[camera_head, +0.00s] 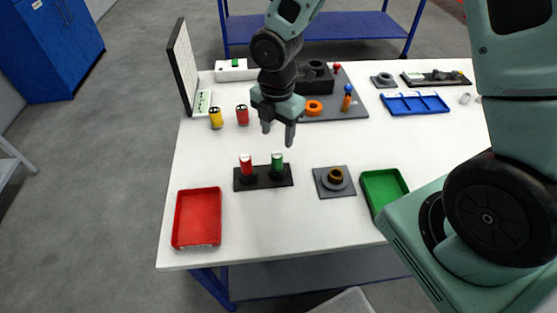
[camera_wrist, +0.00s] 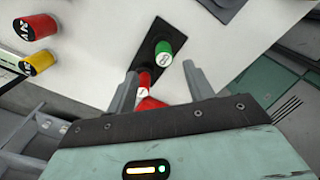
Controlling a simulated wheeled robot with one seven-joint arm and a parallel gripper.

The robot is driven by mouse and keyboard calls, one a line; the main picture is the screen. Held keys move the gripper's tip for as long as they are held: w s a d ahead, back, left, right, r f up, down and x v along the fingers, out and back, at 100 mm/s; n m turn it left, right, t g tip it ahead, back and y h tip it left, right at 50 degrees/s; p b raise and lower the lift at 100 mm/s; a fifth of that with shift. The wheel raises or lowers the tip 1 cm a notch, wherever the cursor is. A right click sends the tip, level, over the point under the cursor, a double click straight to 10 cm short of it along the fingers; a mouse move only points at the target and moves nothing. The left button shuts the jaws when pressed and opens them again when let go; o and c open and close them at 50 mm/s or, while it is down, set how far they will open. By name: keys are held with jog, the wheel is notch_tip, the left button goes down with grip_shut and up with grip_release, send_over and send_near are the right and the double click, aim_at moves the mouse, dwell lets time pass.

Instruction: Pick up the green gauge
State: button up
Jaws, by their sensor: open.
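The green gauge (camera_head: 277,164) stands upright in the right spot of a black holder (camera_head: 264,183). A red gauge (camera_head: 246,167) stands beside it in the left spot. My gripper (camera_head: 279,140) is open and empty, above and behind the holder, apart from the gauges. In the wrist view the green gauge (camera_wrist: 165,59) shows beyond the fingertips, with its round top and a number on it. The black holder (camera_wrist: 153,42) runs behind both.
A yellow gauge (camera_head: 216,118) and another red one (camera_head: 242,115) stand behind at left. A red tray (camera_head: 197,217) lies front left, a green tray (camera_head: 384,188) front right. A grey plate with a brass ring (camera_head: 335,178) sits right of the holder.

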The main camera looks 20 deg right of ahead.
aim_at(277, 154)
notch_tip(277, 154, down, 5)
jog(key=shift+r, duration=0.15)
jog(key=f, duration=0.1)
jog(key=f+p, duration=0.1)
jog(key=f, duration=0.1)
jog(key=s+f, duration=0.1)
jog(key=shift+a+f+p, duration=0.2)
jog(key=shift+a+p, duration=0.05)
jog(key=shift+p, duration=0.1)
jog(key=shift+w+f, duration=0.15)
jog(key=shift+f, duration=0.3)
jog(key=c, duration=1.1)
